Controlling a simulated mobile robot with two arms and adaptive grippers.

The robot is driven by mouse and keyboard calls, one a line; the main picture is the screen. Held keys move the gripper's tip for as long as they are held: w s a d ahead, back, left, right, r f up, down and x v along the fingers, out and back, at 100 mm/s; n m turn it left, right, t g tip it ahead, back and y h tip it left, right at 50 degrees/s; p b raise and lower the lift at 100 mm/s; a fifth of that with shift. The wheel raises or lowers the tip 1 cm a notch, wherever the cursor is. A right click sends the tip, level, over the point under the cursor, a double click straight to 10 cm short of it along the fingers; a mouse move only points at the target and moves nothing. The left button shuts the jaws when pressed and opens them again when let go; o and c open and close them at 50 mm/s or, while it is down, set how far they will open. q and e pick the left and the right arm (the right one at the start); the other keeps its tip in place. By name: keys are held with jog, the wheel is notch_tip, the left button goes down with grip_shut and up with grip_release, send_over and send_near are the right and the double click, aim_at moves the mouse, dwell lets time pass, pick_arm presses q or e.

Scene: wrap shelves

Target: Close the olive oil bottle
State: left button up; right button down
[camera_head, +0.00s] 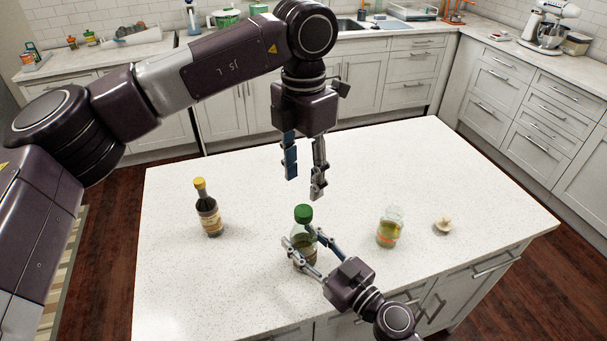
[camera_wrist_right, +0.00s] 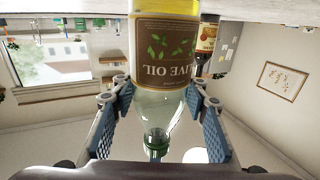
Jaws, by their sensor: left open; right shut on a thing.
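The olive oil bottle (camera_head: 304,242) stands upright near the front middle of the island, with a green cap (camera_head: 303,213) on top. I cannot tell whether the cap is tight. My right gripper (camera_head: 302,241) is shut around the bottle's body, partly hiding it. In the right wrist view the bottle (camera_wrist_right: 165,45) appears upside down between the two blue finger pads, its label reading olive oil and the green at its neck low in the picture. My left gripper (camera_head: 304,182) is open and empty, fingers pointing down just above the cap.
A dark bottle with a yellow cap (camera_head: 208,211) stands on the island (camera_head: 170,280) to the left. A glass jar of yellowish liquid (camera_head: 389,229) and a small pale stopper (camera_head: 444,225) are to the right. The counter between them is clear.

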aim_at(303, 210)
pick_arm(q)
jog(key=shift+f, duration=0.1)
jog(key=shift+f, duration=3.95)
grip_shut()
jog(key=shift+o, duration=0.7)
grip_release()
notch_tip(303, 210, up, 12)
